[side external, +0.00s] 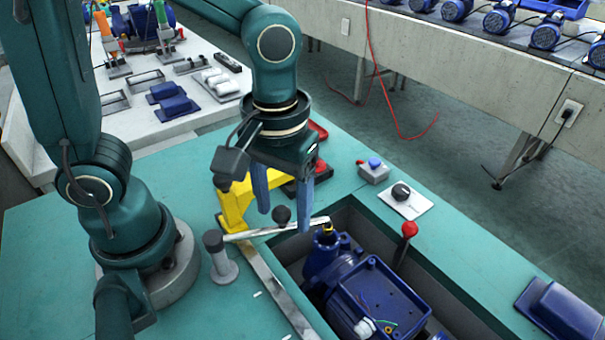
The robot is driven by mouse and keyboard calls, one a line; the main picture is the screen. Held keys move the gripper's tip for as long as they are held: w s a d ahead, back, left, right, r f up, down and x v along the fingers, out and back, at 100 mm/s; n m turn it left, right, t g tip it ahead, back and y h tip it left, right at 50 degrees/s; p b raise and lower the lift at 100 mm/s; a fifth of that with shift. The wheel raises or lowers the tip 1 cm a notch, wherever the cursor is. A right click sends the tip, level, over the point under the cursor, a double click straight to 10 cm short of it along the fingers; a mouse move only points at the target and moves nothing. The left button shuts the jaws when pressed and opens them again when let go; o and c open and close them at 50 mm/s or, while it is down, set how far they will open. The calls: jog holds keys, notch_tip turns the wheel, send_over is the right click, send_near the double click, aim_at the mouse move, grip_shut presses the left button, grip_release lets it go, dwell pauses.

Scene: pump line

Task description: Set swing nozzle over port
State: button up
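The swing nozzle arm (252,233) is a pale metal bar running from near a grey post (222,260) toward the pump. A black knob (282,214) stands on it. The bar's far end is near the upward port (326,232) of the blue pump (370,290). The port shows a yellow and dark top; whether the nozzle tip is exactly above it, I cannot tell. My gripper (284,217) points down with its two blue fingers apart, one on each side of the knob in this view. Contact with the knob is not visible.
The pump sits in a recess in the green table (160,310). A yellow bracket (236,205) stands behind my gripper. A red-knobbed lever (408,230), a black dial (401,193) and a blue button box (374,170) are to the right.

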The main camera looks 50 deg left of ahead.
jog(key=shift+r, duration=2.55)
jog(key=shift+a+r, duration=0.1)
jog(key=shift+r, duration=0.05)
jog(key=s+a+m+t, duration=0.2)
jog(key=a+m+t, duration=0.2)
jog(key=a+t, duration=0.1)
jog(key=shift+s+a+r+m+t, duration=0.2)
jog(key=shift+a+r+m+t, duration=0.1)
jog(key=shift+a+r+m, duration=0.15)
